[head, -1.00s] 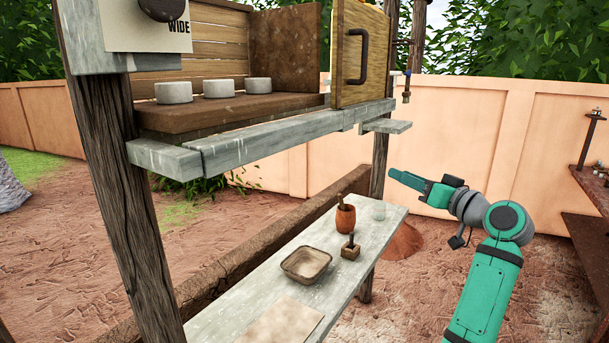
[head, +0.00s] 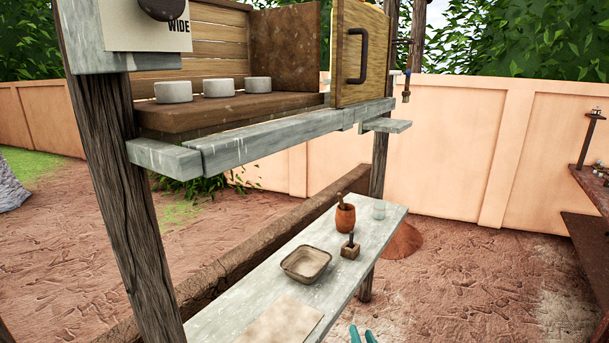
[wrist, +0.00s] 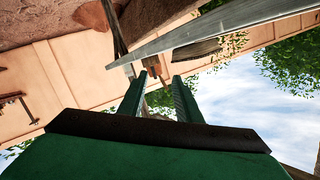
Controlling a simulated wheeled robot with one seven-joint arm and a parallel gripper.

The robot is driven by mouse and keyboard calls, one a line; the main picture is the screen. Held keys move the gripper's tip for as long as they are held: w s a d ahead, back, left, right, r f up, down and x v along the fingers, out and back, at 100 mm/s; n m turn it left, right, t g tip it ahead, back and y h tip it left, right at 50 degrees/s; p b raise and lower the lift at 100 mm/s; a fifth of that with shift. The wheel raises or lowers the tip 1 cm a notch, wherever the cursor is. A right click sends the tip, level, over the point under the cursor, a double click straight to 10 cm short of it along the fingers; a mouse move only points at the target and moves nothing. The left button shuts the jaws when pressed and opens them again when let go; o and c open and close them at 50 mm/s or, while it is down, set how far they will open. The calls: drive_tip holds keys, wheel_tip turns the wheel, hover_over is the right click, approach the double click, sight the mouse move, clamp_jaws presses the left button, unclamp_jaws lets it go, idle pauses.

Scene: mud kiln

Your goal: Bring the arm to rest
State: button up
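My gripper (head: 363,335) shows only as two teal fingertips at the bottom edge of the head view, low in front of the lower shelf (head: 215,318). The rest of my arm is out of that view. In the wrist view my gripper (wrist: 157,92) has its two green fingers apart, with nothing between them.
Above is a compartment with three pale cups and an open wooden door (head: 360,55).

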drive_tip(key=s+a+f+h, duration=0.1)
drive_tip(key=s+a+f, duration=0.2)
drive_tip(key=s+f, duration=0.35)
drive_tip(key=s+a+f+g+h, duration=0.1)
drive_tip(key=s+a+f, duration=0.2)
drive_tip(key=s, duration=0.7)
drive_tip(key=s+a+f, duration=0.3)
drive_tip(key=s+f, duration=0.1)
drive_tip(key=s, duration=0.5)
drive_tip(key=s+a+r+n, duration=0.1)
drive_tip(key=s+a+r, duration=0.1)
drive_tip(key=s, duration=0.6)
drive_tip(key=s+a+r+n, duration=0.1)
drive_tip(key=s+a+r, duration=0.2)
drive_tip(key=s, duration=0.6)
drive_tip(key=s+a+r+n, duration=0.2)
drive_tip(key=s+r, duration=0.3)
drive_tip(key=s, duration=0.3)
drive_tip(key=shift+s+a+r+t+y, duration=0.2)
drive_tip(key=shift+s+r+t+y, duration=0.1)
drive_tip(key=shift+s+y, duration=0.1)
idle(2.6)
